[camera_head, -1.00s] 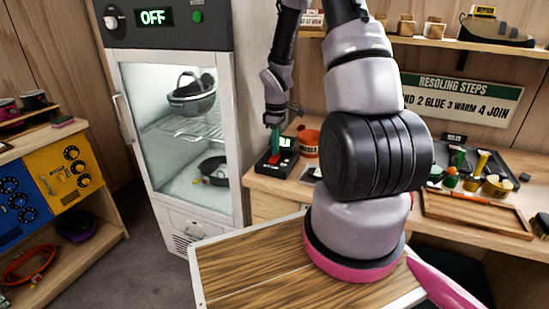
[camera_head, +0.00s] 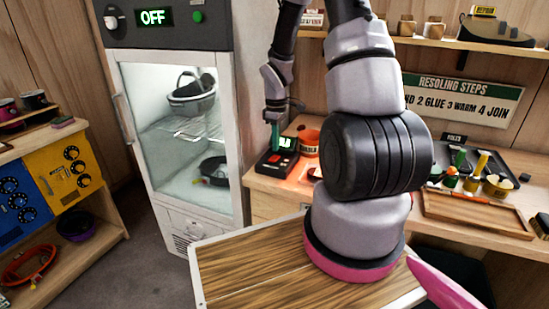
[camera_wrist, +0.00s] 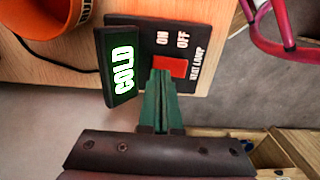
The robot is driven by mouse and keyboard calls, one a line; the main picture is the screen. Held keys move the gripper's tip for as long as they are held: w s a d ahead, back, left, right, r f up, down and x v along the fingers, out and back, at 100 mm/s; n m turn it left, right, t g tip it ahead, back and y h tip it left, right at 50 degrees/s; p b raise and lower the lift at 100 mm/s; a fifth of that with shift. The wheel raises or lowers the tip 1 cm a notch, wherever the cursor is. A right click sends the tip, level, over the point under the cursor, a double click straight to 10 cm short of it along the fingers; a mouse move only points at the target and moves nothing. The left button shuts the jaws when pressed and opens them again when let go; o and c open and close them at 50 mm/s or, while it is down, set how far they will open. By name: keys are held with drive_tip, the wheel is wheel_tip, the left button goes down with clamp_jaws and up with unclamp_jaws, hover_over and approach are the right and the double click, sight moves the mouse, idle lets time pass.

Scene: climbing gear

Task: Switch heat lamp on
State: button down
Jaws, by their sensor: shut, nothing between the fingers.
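The heat lamp control is a dark box (camera_head: 277,164) on the bench beside the fridge. In the wrist view its panel (camera_wrist: 199,45) reads ON, OFF and HEAT LAMP. Its red rocker switch (camera_wrist: 178,66) is at the tips of my green fingers. A raised display (camera_wrist: 120,68) beside it reads COLD. My gripper (camera_wrist: 162,73) is shut and empty, with its fingers together. It also shows in the head view (camera_head: 275,148), pointing down at the box. The fingertips partly cover the switch; I cannot tell whether they touch it.
A fridge (camera_head: 238,120) with an OFF display stands left of the bench. A tray of tools (camera_head: 478,172) lies to the right.

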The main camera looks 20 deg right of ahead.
sight(276, 156)
drive_tip(key=shift+r, duration=2.4)
